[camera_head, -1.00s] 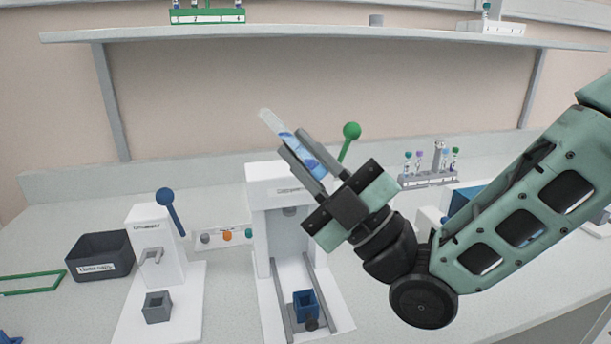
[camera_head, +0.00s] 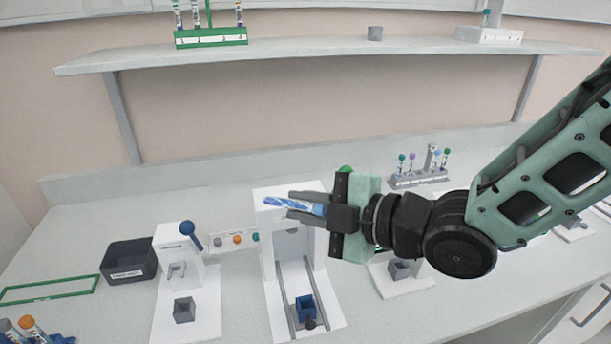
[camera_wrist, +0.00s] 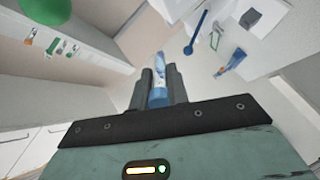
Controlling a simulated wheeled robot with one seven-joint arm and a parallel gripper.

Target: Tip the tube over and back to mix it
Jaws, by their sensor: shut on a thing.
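My gripper (camera_head: 305,205) is shut on a tube (camera_head: 283,204) with a blue and white label. The tube lies nearly level between the two fingers, above the bench in front of a white device. Its one end points left in the head view. In the wrist view the tube (camera_wrist: 160,90) sits between the fingertips of my gripper (camera_wrist: 159,88).
White devices (camera_head: 285,270) stand below and beside my gripper. A grey rack (camera_head: 418,178) with several tubes stands behind at right. The shelf (camera_head: 320,52) runs above.

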